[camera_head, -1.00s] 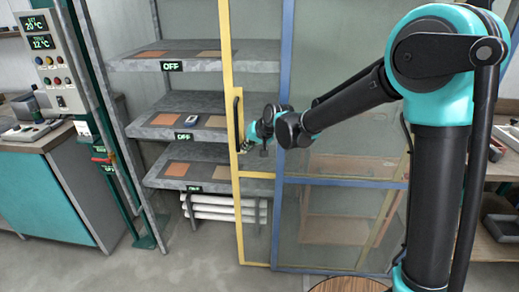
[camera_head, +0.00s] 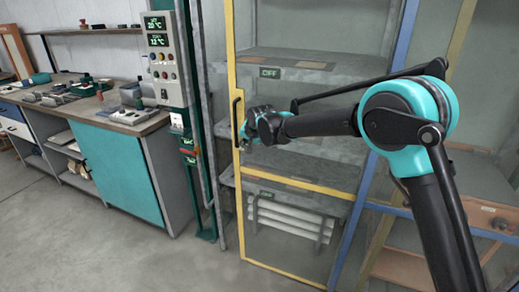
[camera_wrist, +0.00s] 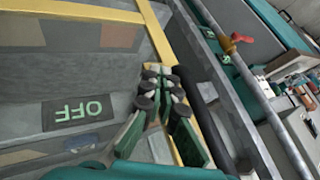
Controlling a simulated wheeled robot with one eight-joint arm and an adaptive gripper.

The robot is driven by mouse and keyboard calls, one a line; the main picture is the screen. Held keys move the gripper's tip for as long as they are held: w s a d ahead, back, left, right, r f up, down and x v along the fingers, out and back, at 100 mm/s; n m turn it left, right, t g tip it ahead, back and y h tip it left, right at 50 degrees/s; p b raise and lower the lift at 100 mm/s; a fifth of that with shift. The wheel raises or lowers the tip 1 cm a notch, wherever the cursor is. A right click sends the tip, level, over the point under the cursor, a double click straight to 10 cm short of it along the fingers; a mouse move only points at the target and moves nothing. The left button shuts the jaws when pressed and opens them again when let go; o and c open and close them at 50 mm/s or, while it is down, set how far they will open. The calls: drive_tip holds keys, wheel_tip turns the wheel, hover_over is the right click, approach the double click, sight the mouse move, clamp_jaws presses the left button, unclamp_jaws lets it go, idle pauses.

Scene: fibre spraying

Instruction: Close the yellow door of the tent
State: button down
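The yellow door (camera_head: 289,181) is a yellow frame with a clear pane on the front of the tent. Its free edge stands close to the grey left post, and shelves show through the pane. A black handle (camera_head: 236,118) is on that edge. My gripper (camera_head: 243,137) is at the handle. In the wrist view, my gripper (camera_wrist: 163,75) has its fingertips drawn together in front of the yellow edge. The handle (camera_wrist: 204,122) runs beside the right finger, close to the tips. I see nothing between the tips. Whether they touch the handle is unclear.
A control panel (camera_head: 166,58) stands left of the tent. Beside it is a workbench (camera_head: 117,178) with a teal side and tools on top. A blue post (camera_head: 378,130) borders the door on the right. Grey floor is free at front left.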

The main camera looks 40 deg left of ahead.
drive_tip(key=s+a, duration=0.3)
drive_tip(key=a, duration=1.1)
drive_tip(key=shift+s+a, duration=0.3)
drive_tip(key=shift+r, duration=0.15)
